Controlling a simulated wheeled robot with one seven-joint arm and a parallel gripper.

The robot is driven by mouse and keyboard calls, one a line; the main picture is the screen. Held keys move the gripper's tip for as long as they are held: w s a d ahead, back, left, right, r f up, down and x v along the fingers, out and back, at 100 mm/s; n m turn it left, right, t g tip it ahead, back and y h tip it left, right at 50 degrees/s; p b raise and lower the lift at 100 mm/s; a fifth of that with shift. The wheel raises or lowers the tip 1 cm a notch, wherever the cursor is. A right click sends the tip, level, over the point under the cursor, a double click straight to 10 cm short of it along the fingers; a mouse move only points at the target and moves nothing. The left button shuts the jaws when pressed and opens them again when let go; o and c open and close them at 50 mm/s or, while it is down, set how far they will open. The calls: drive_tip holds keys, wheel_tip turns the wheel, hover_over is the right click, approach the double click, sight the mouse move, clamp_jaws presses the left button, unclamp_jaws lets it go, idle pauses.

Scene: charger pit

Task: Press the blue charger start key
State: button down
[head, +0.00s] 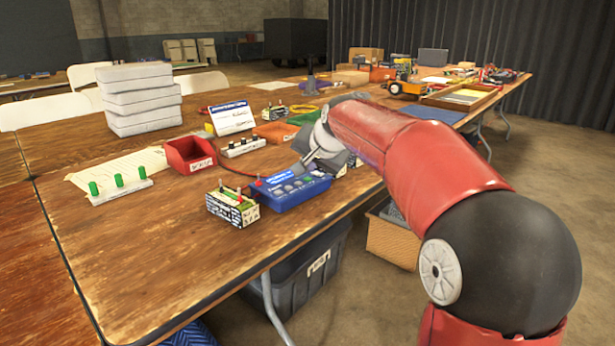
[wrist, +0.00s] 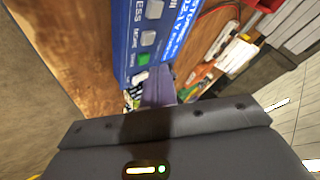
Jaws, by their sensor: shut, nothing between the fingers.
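The blue charger (head: 290,190) sits on the wooden table near its front edge, with a row of grey keys and one green key on its sloped face. In the wrist view the charger (wrist: 128,45) fills the upper middle, and the green key (wrist: 143,58) shows beside small lettering that looks like START. My gripper (head: 308,163) is shut and empty, over the charger's right end. In the wrist view my gripper's fingers (wrist: 158,88) are close to the green key. I cannot tell whether they touch the charger.
A battery (head: 232,205) with a red terminal stands just left of the charger. A red bin (head: 190,154), a white sign card (head: 232,118) and a strip with green posts (head: 120,187) lie farther left and back. The table's front left is clear.

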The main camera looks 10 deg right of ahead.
sight(309, 183)
wheel_tip(309, 183, up, 5)
drive_tip(key=p, duration=0.4)
idle(0.7)
drive_tip(key=s+f+n+g, duration=0.1)
drive_tip(key=s+f, duration=0.3)
drive_tip(key=s, duration=0.8)
drive_tip(key=s+f+n+g+h, duration=0.1)
drive_tip(key=s+f+n, duration=0.2)
drive_tip(key=s, duration=0.9)
drive_tip(key=s+f+n+g+h, duration=0.1)
drive_tip(key=s+f+n, duration=0.1)
drive_tip(key=s+f, duration=0.5)
drive_tip(key=s, duration=0.5)
drive_tip(key=shift+s+f+n, duration=0.25)
drive_tip(key=shift+s+n, duration=0.05)
drive_tip(key=shift+s, duration=0.05)
